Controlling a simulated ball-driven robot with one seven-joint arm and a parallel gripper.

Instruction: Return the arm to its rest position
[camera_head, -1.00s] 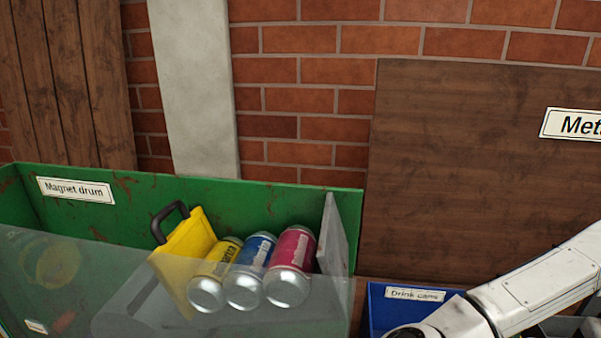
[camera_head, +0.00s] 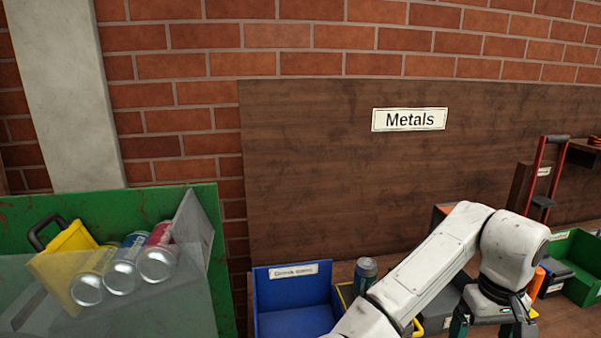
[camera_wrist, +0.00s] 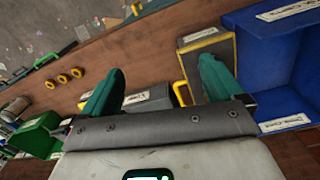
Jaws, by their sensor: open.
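My white arm reaches across the lower right of the head view. My gripper (camera_head: 490,326) hangs at its end, pointing down over the bench, its tips cut off by the lower edge. In the wrist view my gripper (camera_wrist: 158,88) shows two green fingers spread apart, with nothing held between them. The bench top lies below and beyond the fingers.
A blue bin (camera_head: 292,312) stands left of my arm, with a can (camera_head: 365,270) beside it. A green bin (camera_head: 580,255) stands at right. A board (camera_head: 330,180) bears a Metals sign.

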